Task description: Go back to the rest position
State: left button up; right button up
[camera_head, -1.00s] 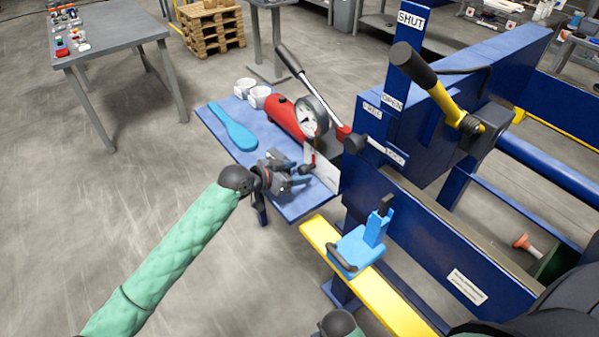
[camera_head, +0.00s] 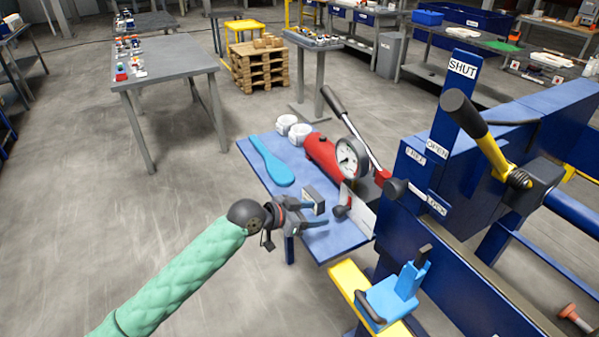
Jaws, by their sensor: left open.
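My left gripper (camera_head: 316,212) is open and empty. It hangs over the near-left edge of the small blue side table (camera_head: 338,239), in front of the red pump. My left arm, in a green quilted sleeve, comes in from the lower left. My right gripper is not in view. The blue filter press (camera_head: 470,282) stands on the right, with a black-and-yellow lever (camera_head: 484,135) beside its SHUT and OPEN labels.
The side table holds a blue paddle (camera_head: 272,163), white cups (camera_head: 298,132) and a red pump (camera_head: 322,153) with a gauge and long handle. A blue clamp-like tool (camera_head: 395,296) sits on a yellow bar (camera_head: 350,281). Open floor lies left; a grey table (camera_head: 165,62) stands behind.

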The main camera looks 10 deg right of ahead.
pick_arm(q)
jog(key=shift+f, duration=0.1)
jog(key=shift+a+f+y, duration=0.45)
jog(key=shift+f+y, duration=0.1)
jog(key=shift+f, duration=0.1)
jog(key=shift+a+f+y, duration=0.45)
jog(key=shift+f+y, duration=0.1)
jog(key=shift+f, duration=0.05)
jog(key=w+a+r+n+t+y, duration=0.2)
jog(key=w+a+r+y, duration=0.15)
jog(key=a, duration=0.25)
jog(key=s+a+f+n+t+y, duration=0.1)
jog(key=a+f+n+t+y, duration=0.2)
jog(key=a, duration=0.7)
jog(key=s+a+f+n+g+y, duration=0.3)
jog(key=s+a+f+n, duration=0.2)
jog(key=s+a+f, duration=0.5)
jog(key=s+f+n+g, duration=0.1)
jog(key=s+f+g, duration=0.1)
jog(key=s+f, duration=0.7)
jog(key=s+f+g, duration=0.3)
jog(key=s+f, duration=0.6)
jog(key=s, duration=0.9)
jog(key=shift+a+f+n, duration=0.2)
jog(key=shift+a+n, duration=0.05)
jog(key=shift+n, duration=0.15)
